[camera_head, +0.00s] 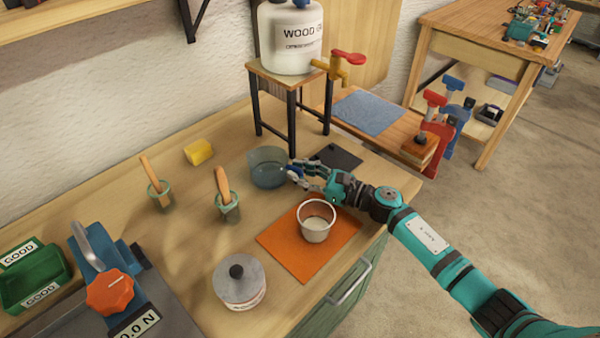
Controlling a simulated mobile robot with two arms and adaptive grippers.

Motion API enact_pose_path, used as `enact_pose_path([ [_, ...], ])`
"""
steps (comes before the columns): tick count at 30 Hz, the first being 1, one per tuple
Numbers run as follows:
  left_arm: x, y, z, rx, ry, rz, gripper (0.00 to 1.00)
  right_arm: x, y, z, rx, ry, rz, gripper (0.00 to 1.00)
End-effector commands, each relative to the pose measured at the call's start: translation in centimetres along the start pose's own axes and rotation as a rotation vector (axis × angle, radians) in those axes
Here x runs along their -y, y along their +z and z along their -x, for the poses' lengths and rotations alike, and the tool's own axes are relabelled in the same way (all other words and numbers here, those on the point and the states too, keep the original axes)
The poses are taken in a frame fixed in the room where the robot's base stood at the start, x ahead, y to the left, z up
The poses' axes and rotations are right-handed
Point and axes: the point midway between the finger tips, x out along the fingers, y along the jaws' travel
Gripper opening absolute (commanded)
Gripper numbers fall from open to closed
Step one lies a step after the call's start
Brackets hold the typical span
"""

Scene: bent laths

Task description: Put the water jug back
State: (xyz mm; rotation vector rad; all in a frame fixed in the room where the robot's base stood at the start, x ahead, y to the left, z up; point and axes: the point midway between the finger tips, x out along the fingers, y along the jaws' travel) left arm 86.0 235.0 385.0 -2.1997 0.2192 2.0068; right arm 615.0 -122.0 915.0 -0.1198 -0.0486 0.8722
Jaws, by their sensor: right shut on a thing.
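The water jug (267,171), a clear bluish vessel, stands upright at the middle of the workbench, in front of the small stool. It looks to be on or just above the wood; I cannot tell which. My right gripper (299,172) reaches in from the right and is shut at the jug's right side, where its handle seems to be; the fingers hide that part. My left gripper is not in view.
A dark mat (338,157) lies right of the jug. A metal cup (316,222) stands on an orange mat (282,246). A lidded tin (239,284), brush jars (228,207) (160,194) and a yellow sponge (198,152) are nearby. A stool (290,78) bears a glue container (289,45).

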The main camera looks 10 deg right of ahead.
Motion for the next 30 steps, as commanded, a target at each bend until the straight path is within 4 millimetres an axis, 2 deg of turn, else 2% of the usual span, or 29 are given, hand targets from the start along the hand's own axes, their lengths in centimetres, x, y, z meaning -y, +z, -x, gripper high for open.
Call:
enact_pose_path([
  [12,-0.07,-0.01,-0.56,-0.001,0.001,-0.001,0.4,-0.02,-0.45,-0.02,0.002,-0.001,0.002,0.0],
  [13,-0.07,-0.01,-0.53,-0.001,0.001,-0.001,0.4,-0.03,-0.47,-0.01,0.001,-0.001,0.001,0.15],
  [18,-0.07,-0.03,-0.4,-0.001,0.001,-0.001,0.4,-0.02,-0.38,0.0,0.0,-0.001,0.001,0.37],
  [30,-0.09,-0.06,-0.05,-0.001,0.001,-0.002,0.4,0.05,-0.17,0.42,-0.001,-0.002,0.001,0.37],
])
